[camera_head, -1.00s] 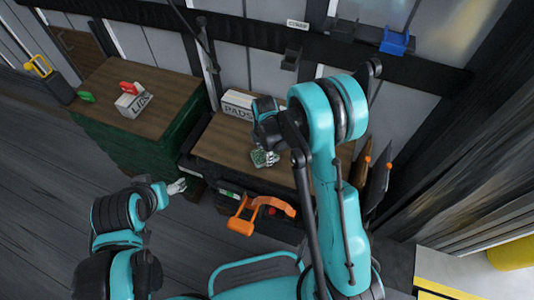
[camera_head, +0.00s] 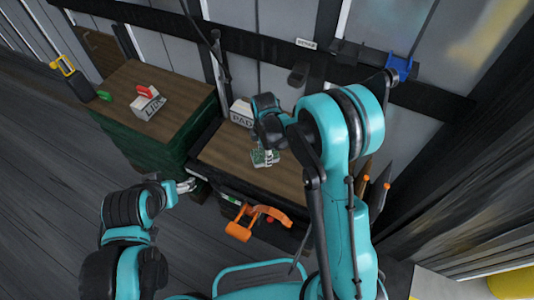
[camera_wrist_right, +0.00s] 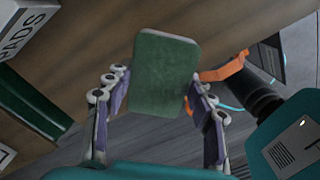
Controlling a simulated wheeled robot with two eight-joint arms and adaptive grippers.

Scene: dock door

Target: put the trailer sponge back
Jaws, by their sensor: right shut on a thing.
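My right gripper (camera_wrist_right: 155,110) is shut on a green sponge (camera_wrist_right: 166,72). In the right wrist view the sponge stands between the two fingers, its broad green face toward the camera. In the head view the right gripper (camera_head: 268,152) is over the wooden top of the right bench (camera_head: 225,152), with the sponge (camera_head: 261,159) partly hidden by the fingers. I cannot tell whether the sponge touches the bench. My left gripper (camera_head: 188,186) is by the near left corner of that bench, apart from the sponge; its finger opening is unclear.
A white PADS box (camera_head: 242,113) stands at the bench's back. A green cabinet (camera_head: 165,80) at left carries a white box (camera_head: 147,104). An orange part (camera_head: 240,228) juts from the bench front. A dark bracket (camera_head: 298,75) and blue holder (camera_head: 399,67) are on the wall.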

